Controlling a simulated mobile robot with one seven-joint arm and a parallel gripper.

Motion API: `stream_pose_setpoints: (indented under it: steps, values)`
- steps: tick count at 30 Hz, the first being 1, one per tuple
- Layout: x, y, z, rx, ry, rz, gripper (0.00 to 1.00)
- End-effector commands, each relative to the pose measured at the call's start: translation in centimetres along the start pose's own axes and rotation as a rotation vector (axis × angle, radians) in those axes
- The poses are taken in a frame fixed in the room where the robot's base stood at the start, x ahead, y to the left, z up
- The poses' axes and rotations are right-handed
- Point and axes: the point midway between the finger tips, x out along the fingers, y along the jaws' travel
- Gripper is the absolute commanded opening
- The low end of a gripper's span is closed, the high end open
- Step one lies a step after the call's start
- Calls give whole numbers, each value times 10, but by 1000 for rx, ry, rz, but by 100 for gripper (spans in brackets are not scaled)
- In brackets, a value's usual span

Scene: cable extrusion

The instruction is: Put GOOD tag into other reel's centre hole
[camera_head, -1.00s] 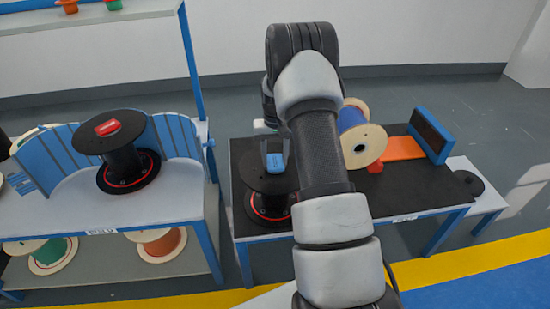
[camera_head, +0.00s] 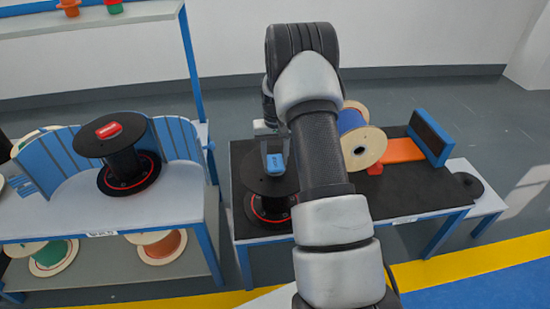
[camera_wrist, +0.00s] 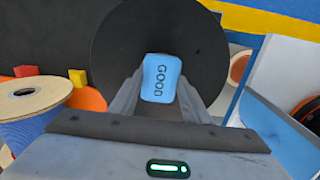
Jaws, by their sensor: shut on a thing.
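The blue GOOD tag (camera_wrist: 161,78) is between the two fingers of my gripper (camera_wrist: 160,92), which is shut on it. In the head view the tag (camera_head: 276,164) shows as a small blue block over the top disc of the black reel (camera_head: 255,180) on the right table. The wrist view shows this black disc (camera_wrist: 205,45) behind the tag. The reel's centre hole is hidden by the tag and fingers, and I cannot tell whether the tag touches the reel. Another black reel (camera_head: 132,160) stands on the left table with a red tag (camera_head: 109,130) on top.
A wooden-flanged blue reel (camera_head: 362,148) lies on its side right of my arm. Beyond it are an orange strip (camera_head: 402,150) and an upright blue-framed panel (camera_head: 430,137). A curved blue fence (camera_head: 55,160) surrounds the left reel. A gap separates the tables.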

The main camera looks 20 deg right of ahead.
Motion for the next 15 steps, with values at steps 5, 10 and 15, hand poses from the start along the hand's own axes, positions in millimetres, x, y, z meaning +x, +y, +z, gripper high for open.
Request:
stream_pose_setpoints:
  steps: [5,10,15]
  values:
    - [1,0,0,0,0,0,21]
    - [5,0,0,0,0,0,21]
    - [8,0,0,0,0,0,21]
